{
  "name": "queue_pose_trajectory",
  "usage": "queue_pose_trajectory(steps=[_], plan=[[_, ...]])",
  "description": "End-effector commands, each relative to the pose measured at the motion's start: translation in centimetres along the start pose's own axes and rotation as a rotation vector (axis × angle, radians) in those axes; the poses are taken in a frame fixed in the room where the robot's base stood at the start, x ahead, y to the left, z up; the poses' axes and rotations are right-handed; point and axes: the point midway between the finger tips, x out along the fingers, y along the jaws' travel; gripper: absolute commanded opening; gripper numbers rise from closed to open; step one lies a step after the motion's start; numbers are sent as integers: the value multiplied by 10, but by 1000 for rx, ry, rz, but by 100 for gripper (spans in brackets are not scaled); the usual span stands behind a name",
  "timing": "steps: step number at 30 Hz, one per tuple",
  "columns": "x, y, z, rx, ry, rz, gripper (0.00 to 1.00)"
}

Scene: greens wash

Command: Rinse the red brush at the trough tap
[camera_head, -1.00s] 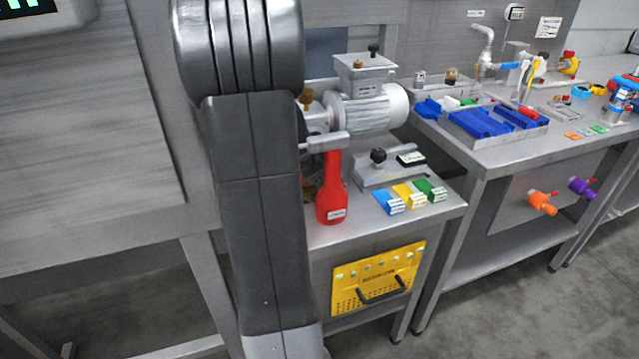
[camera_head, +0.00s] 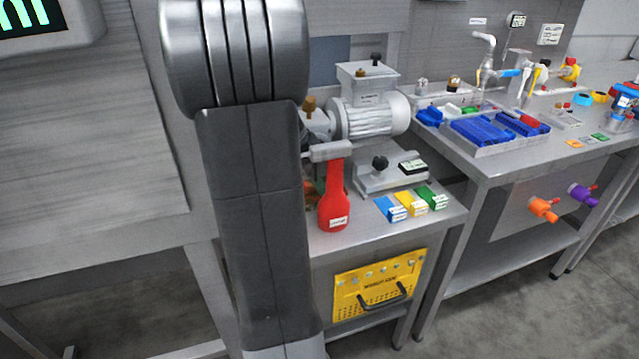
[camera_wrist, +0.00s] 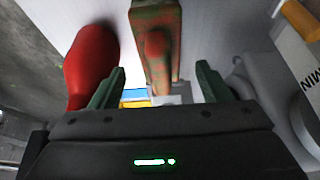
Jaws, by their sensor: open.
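A red and green mottled block with a raised red grip, which looks to be the red brush (camera_wrist: 157,50), lies ahead in the wrist view. My gripper (camera_wrist: 160,80) is open, with one green finger to either side of the near end of its grip; I cannot tell if they touch. In the head view the brush shows only as a sliver behind my arm, and my gripper is hidden. A pale curved tap (camera_head: 484,50) stands at the back of the right-hand steel table.
A smooth red bottle-shaped thing (camera_head: 333,208) with a white label stands close left of my gripper, also in the wrist view (camera_wrist: 90,62). A motor unit (camera_head: 370,115) is behind. Blue, yellow and green cards (camera_head: 410,204) lie in front. Blue trays (camera_head: 482,130) sit below the tap.

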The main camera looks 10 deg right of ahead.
Motion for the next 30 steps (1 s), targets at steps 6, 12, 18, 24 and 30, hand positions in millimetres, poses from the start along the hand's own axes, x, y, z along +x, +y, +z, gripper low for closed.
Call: queue_pose_trajectory(steps=[6, 12, 18, 24, 30], plan=[[-20, 0, 0, 0, -1, 1, 71], [-20, 0, 0, 0, -1, 1, 71], [-24, 0, -2, 0, 0, 1, 41], [-52, 0, -13, 0, 0, 1, 38], [-90, 0, -29, 0, 0, 1, 38]])
